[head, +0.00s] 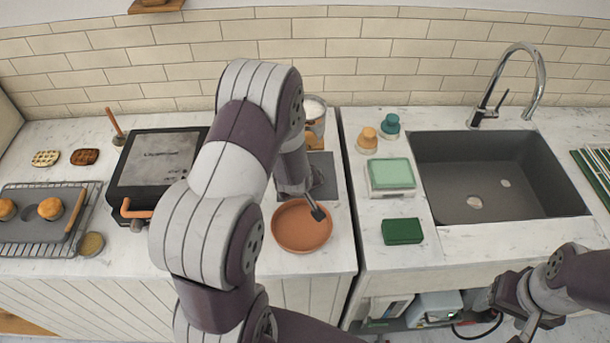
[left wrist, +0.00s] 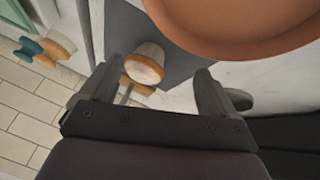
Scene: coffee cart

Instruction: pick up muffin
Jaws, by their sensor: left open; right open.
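Two golden-brown muffins, one at the left edge (head: 5,208) and one further right (head: 50,208), sit in a dark muffin tray (head: 30,232) at the far left of the counter. My left gripper (head: 305,198) is over the back edge of an empty terracotta plate (head: 302,241), well right of the muffins, with my left arm crossing in front. Its two fingers stand apart and empty in the left wrist view (left wrist: 158,88). My right gripper (head: 508,302) is at the lower right, below the sink, apart from everything and empty.
A black press-like appliance (head: 158,160) with an orange handle stands between the tray and my left arm. A wire rack (head: 72,251) lies under the tray. A small round tin (head: 91,243) is beside it. A sink (head: 490,180) and green sponge (head: 403,231) are right.

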